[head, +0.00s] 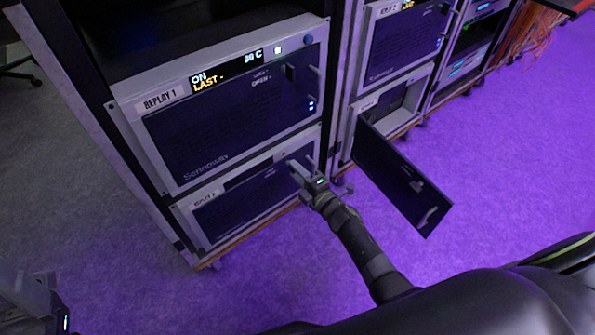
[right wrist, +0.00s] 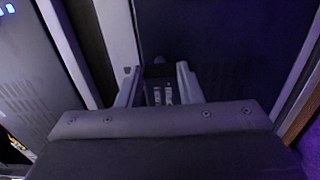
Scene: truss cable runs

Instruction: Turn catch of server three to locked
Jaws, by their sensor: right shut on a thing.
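My right gripper (head: 297,170) reaches the right side of the lower server front (head: 247,203) in the near rack. The server has a dark panel, a grey frame and a small label too blurred to read. In the right wrist view, the gripper's two fingers (right wrist: 158,76) are shut on a small dark piece (right wrist: 158,61) on the panel, which looks like the catch. Pale marks show between the fingers. The fingers hide most of the catch, so I cannot tell its turn. Part of my left gripper (head: 40,298) shows at the lower left edge; its jaws are unclear.
In the rack to the right, a dark door (head: 400,182) hangs open into the aisle, close to my right arm. Purple-lit floor (head: 500,205) is clear beyond.

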